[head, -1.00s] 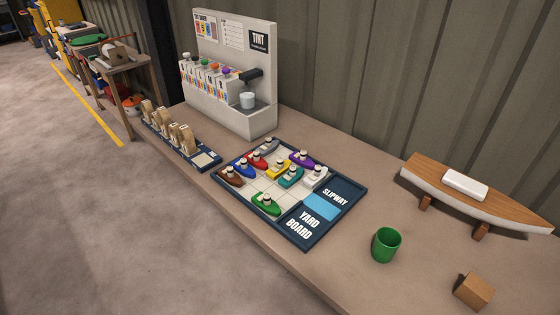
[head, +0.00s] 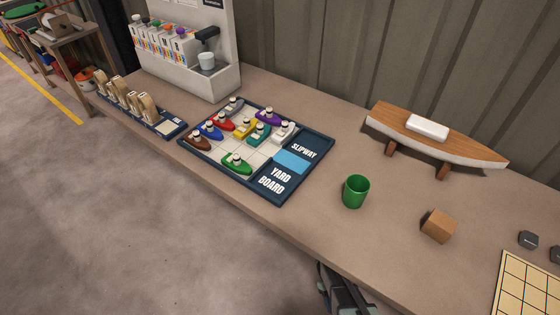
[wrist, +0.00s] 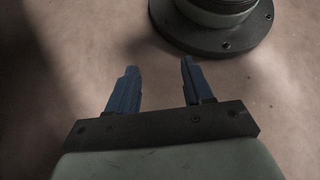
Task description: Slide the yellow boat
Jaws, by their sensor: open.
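The yellow boat (head: 244,128) sits on the yard board (head: 316,142), a dark blue-framed tray of pale tiles, in the head view. Around it are red (head: 222,122), teal (head: 259,135), purple (head: 269,117), grey (head: 233,105), blue (head: 211,130), brown (head: 198,142) and white (head: 284,132) boats. The green boat (head: 237,164) is nearer the front edge. Bare tiles lie around the green boat. A light blue slipway patch (head: 292,161) is at the board's right. My gripper (wrist: 157,83) shows in the wrist view, fingers apart and empty, away from the boats.
A green cup (head: 355,191), a wooden block (head: 438,226) and a model hull on supports (head: 436,137) stand right of the board. The tint dispenser (head: 190,50) is behind it. A rack of wooden pieces (head: 128,101) is left. A grid board (head: 527,287) lies at far right.

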